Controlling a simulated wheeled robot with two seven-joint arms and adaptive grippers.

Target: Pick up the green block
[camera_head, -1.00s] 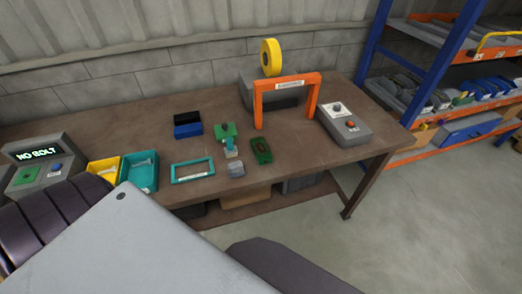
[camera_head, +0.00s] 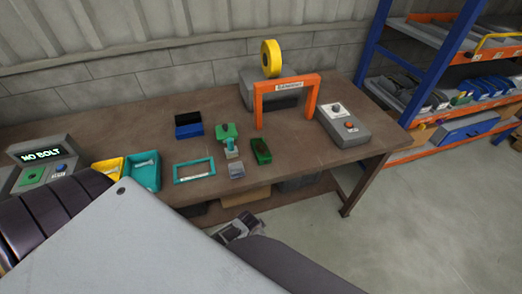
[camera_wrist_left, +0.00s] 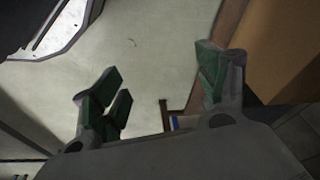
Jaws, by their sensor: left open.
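The green block (camera_head: 261,151) lies on the workbench near its front edge, right of a small grey block. It is dark green with a darker top. My left gripper (camera_wrist_left: 162,88) is open and empty in the left wrist view, its green-padded fingers wide apart over the floor. The green block is not seen in the wrist view.
A green fixture (camera_head: 227,133), a grey block (camera_head: 236,170) and a teal frame (camera_head: 194,171) are left of the block. An orange arch (camera_head: 315,98) stands behind it, and a grey button box (camera_head: 343,125) is to the right. Bare bench top lies between.

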